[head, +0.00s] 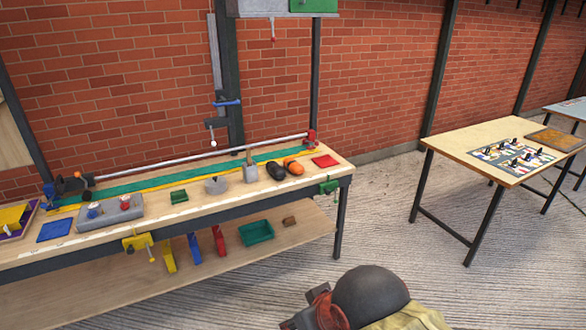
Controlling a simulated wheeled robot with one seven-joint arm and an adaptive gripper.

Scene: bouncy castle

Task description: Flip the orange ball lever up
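A white-ended lever (212,136) hangs from the clamp on the dark post, above the bench. An orange and black rounded object (293,166) lies on the workbench, beside a dark one (275,171).
The long workbench (208,201) stands against the brick wall, crowded with tools and blocks. A lower shelf (195,277) holds a green tray (256,232). A table (490,133) with a game board stands at right. Striped floor (420,275) between them is mostly clear.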

